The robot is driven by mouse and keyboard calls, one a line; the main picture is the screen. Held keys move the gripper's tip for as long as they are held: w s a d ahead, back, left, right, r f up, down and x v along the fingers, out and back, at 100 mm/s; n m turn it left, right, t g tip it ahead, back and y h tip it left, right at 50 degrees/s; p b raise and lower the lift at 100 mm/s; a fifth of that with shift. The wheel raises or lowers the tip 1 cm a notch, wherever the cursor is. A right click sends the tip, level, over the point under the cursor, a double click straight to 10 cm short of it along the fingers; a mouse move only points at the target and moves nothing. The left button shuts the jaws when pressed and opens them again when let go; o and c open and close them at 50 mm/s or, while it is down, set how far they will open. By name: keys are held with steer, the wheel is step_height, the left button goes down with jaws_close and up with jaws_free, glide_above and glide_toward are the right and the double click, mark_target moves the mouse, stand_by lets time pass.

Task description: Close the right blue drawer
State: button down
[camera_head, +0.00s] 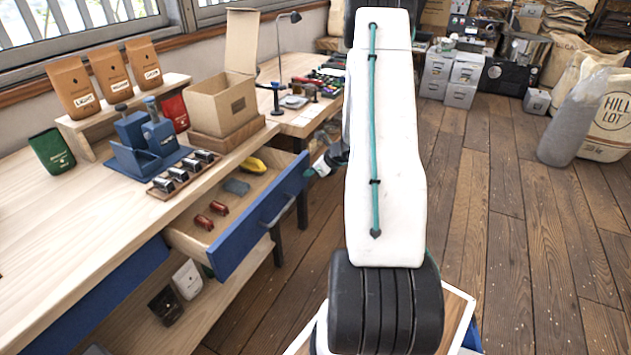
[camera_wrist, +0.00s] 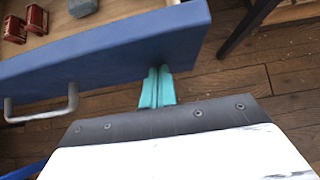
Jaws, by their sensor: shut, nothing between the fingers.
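The right blue drawer (camera_head: 256,222) is pulled out from the wooden workbench in the head view. Its front with a grey bar handle also fills the upper part of the wrist view (camera_wrist: 120,52). My gripper's teal fingers (camera_wrist: 157,86) are shut and empty. In the wrist view their tips are at the lower edge of the drawer front, right of the handle (camera_wrist: 45,112). In the head view my gripper (camera_head: 310,172) is just outside the front's far end, partly hidden by my arm. I cannot tell whether it touches.
Inside the drawer are two red items (camera_head: 211,214), a grey block (camera_head: 236,187) and a yellow item (camera_head: 254,165). Another blue drawer front (camera_head: 112,296) sits flush at left. A box (camera_head: 222,104) and coffee bags stand on the bench.

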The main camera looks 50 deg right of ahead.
mark_target(264, 157)
steer(key=w+a, duration=0.1)
steer(key=w, duration=0.5)
steer(key=w+a, duration=0.1)
steer(key=w, duration=0.5)
steer(key=w+a, duration=0.1)
steer(key=w, duration=0.6)
steer(key=shift+a, duration=0.35)
steer(key=shift+w+r, duration=0.1)
steer(key=shift+w, duration=0.1)
steer(key=shift+w+a+r, duration=0.1)
steer(key=shift+s, duration=0.45)
steer(key=s, duration=0.1)
steer(key=s+d, duration=0.1)
steer(key=s, duration=0.1)
steer(key=shift+s, duration=0.3)
steer(key=v, duration=0.9)
steer(key=shift+s, duration=0.45)
steer(key=shift+r, duration=0.1)
